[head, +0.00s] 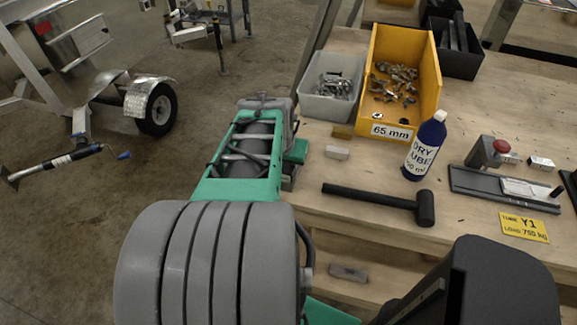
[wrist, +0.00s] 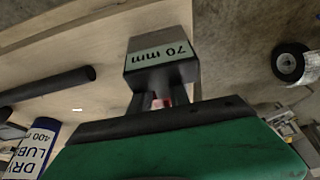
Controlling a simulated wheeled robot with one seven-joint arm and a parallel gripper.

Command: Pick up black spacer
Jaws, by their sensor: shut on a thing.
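The black spacer (wrist: 160,62) is a dark block with a pale label reading 70 mm in the wrist view. My gripper (wrist: 164,98) is shut on it, with the dark fingers meeting its near side below the label. The bench's wooden surface shows beyond the spacer. I cannot tell whether the spacer touches the bench. In the head view my arm reaches along the bench's left edge and hides most of the gripper; I cannot make out the spacer there.
A black bin (head: 460,60) stands behind. A trailer wheel (head: 155,108) is left across open floor.

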